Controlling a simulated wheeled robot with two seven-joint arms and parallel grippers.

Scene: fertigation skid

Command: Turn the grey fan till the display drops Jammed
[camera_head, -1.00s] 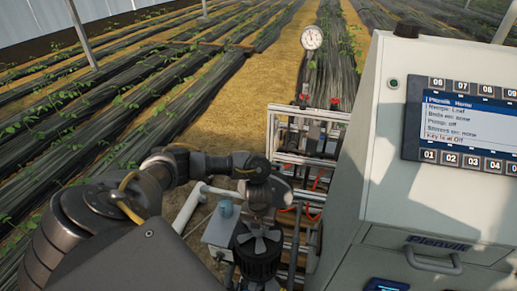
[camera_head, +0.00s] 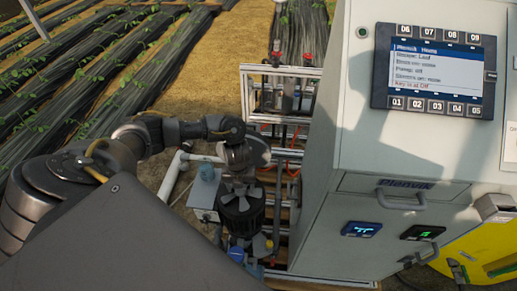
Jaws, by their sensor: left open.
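The grey fan (camera_head: 240,197) sits on top of a black ribbed motor (camera_head: 241,218), low and left of the cabinet. My left gripper (camera_head: 241,172) points down just above the fan, open; I cannot tell whether its fingers touch the fan. The wrist partly covers the space behind the fan. The display (camera_head: 433,68) on the cabinet front shows a Home page with lines for recipe, beds, pump off, sensors none and key at Off. The word Jammed does not show on it. My right gripper is out of view.
The pale cabinet (camera_head: 350,140) stands close right of the fan, with a drawer handle (camera_head: 402,200) and two small lit panels. A metal frame (camera_head: 290,72) with pipes stands behind. A white pipe (camera_head: 172,178) and grey box lie left. A yellow container (camera_head: 480,255) is at lower right.

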